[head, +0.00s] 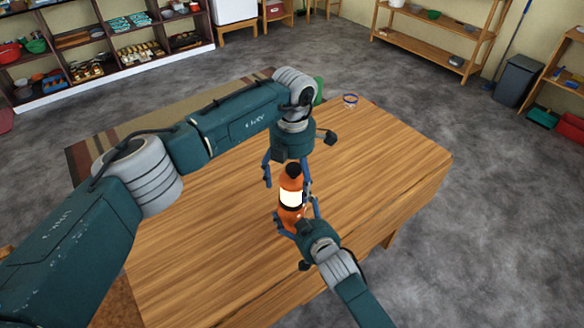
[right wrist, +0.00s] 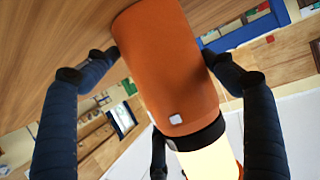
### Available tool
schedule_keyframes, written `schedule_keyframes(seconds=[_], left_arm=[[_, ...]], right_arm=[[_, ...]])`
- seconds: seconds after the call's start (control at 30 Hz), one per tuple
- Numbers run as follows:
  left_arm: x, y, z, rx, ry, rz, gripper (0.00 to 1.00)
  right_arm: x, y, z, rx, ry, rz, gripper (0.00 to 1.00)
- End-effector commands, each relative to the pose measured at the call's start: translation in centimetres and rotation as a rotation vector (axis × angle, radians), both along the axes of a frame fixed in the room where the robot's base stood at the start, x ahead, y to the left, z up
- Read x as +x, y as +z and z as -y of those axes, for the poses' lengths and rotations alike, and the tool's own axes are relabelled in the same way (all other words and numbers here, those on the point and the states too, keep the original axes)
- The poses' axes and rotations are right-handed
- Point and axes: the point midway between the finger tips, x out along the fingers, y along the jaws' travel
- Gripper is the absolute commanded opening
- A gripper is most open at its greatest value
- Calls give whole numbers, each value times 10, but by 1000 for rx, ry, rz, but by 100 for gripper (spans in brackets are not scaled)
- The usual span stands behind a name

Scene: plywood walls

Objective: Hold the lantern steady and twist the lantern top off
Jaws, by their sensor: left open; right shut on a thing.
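My right gripper (head: 297,216) is shut on the lantern's lower body from the near side. In the right wrist view the right fingers (right wrist: 155,65) flank the orange body (right wrist: 168,70), and the glowing band (right wrist: 210,160) also shows.
A small blue-rimmed clear item (head: 350,100) and a green object (head: 318,90) are at the table's far edge. The table's right side is clear. Shelves (head: 105,45) stand along the back wall, and a dark bin (head: 517,80) stands at the right.

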Motion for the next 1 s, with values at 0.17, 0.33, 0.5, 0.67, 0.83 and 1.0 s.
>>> schedule_keyframes(seconds=[0.17,0.33,0.5,0.67,0.83,1.0], left_arm=[[0,-9,0,0,-1,0,80],[0,-9,0,1,-1,1,80],[0,-9,0,0,-1,0,62],[0,-9,0,0,-1,0,30],[0,-9,0,2,-76,0,29],[0,-9,-1,2,-235,-2,28]], right_arm=[[0,1,-1,2,1,1,39],[0,1,-1,3,0,1,39],[0,1,-1,3,0,1,39],[0,1,-1,2,0,0,39],[0,1,0,3,-1,0,39],[1,1,0,3,-2,0,39]])
